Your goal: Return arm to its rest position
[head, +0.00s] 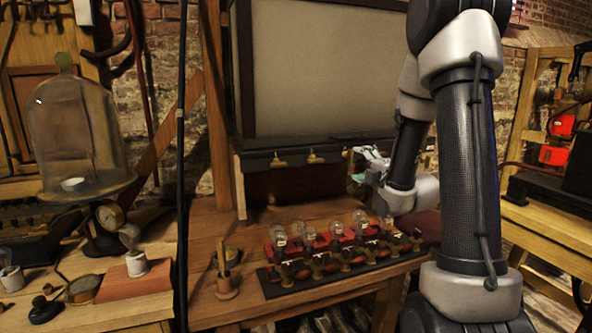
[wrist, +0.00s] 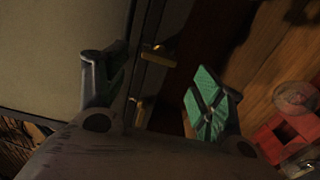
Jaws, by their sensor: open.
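My gripper (head: 364,167) is at the end of my arm in the head view, near the brass fittings below the large pale panel. In the wrist view my gripper (wrist: 155,95) has its two fingers spread wide, with green pads and nothing between them.
The pale panel (head: 320,70) rises behind the bench, with brass fittings (head: 315,157) on its lower edge. A glass bell jar (head: 75,130) and gauges stand at left. Another wooden bench (head: 555,218) is at right.

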